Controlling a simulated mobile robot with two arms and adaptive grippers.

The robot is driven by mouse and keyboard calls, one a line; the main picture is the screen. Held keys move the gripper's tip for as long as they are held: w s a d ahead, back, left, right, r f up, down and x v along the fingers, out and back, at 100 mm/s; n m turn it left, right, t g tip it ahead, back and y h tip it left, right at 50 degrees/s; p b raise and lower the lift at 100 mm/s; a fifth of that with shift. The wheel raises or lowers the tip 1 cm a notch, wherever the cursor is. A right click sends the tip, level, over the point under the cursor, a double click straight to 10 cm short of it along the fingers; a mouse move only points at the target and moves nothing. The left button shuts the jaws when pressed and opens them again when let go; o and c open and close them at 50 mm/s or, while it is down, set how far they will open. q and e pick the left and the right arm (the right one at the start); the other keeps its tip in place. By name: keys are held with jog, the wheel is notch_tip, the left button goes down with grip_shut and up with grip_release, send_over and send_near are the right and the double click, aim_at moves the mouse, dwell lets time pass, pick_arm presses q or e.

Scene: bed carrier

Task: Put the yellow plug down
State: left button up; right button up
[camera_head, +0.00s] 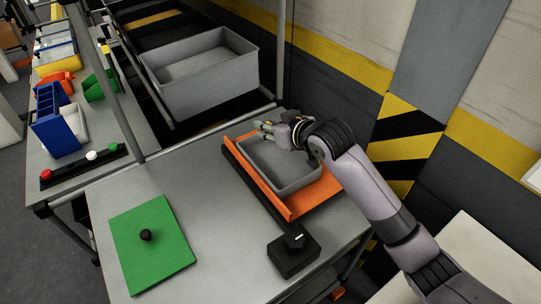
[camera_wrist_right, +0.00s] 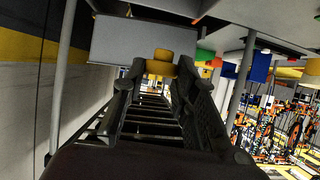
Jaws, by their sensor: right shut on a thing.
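My right gripper (camera_head: 267,128) reaches in from the right and is above the far end of a grey tray (camera_head: 263,178). In the right wrist view, the same gripper (camera_wrist_right: 161,72) is shut on the yellow plug (camera_wrist_right: 161,67), held between its fingertips. In the head view the plug is too small and covered by the fingers to make out clearly. My left gripper is not in view.
The tray sits on an orange base (camera_head: 316,201) on a grey table (camera_head: 185,175). A green plate with a black knob (camera_head: 146,236) and a black box (camera_head: 293,255) stand nearer. A large grey bin (camera_head: 190,90) is behind. Bare tabletop lies left of the tray.

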aim_at(270, 165)
notch_tip(270, 165, down, 11)
jog(key=shift+f, duration=0.1)
dwell(0.3)
jog(key=o, duration=0.8)
jog(key=shift+o, duration=0.2)
jog(key=v, duration=1.2)
jog(key=shift+a, duration=0.1)
